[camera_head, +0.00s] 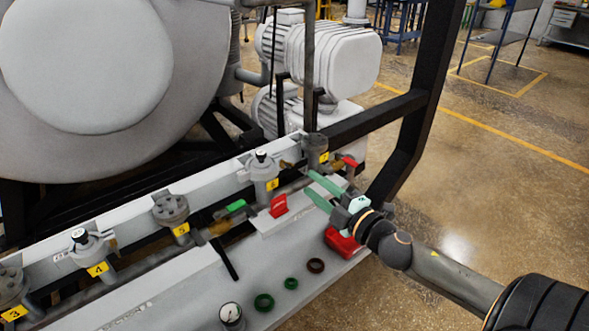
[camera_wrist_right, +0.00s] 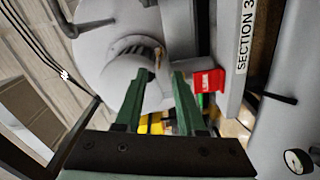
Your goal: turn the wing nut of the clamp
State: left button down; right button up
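My right gripper (camera_head: 309,183) is open, its two green fingers spread and pointing left toward the pipe fittings. Nothing shows between the fingers at their tips. In the right wrist view, a small tan piece (camera_wrist_right: 157,56) shows just beyond and between the fingertips of this gripper (camera_wrist_right: 160,78), apart from them. It may be the clamp's wing nut, but it is too small to tell. In the head view, a small brownish fitting (camera_head: 287,165) sits on the pipe line left of the fingers; I cannot tell whether it is the clamp. My left gripper is out of view.
A red lever (camera_head: 278,206) stands close left of the fingers; a red part also shows in the wrist view (camera_wrist_right: 209,84). A green lever (camera_head: 236,206), numbered valves (camera_head: 171,211) and a gauge (camera_head: 231,316) line the grey bench. A black frame post (camera_head: 417,105) rises behind the gripper.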

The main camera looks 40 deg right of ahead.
aim_at(290, 167)
jog(key=shift+w+a+p, duration=0.15)
jog(key=shift+w+p, duration=0.05)
jog(key=shift+w, duration=1.7)
jog(key=shift+w+a+p, duration=0.15)
jog(key=shift+w+p, duration=0.05)
jog(key=shift+w, duration=1.65)
jog(key=shift+c, duration=0.4)
grip_shut()
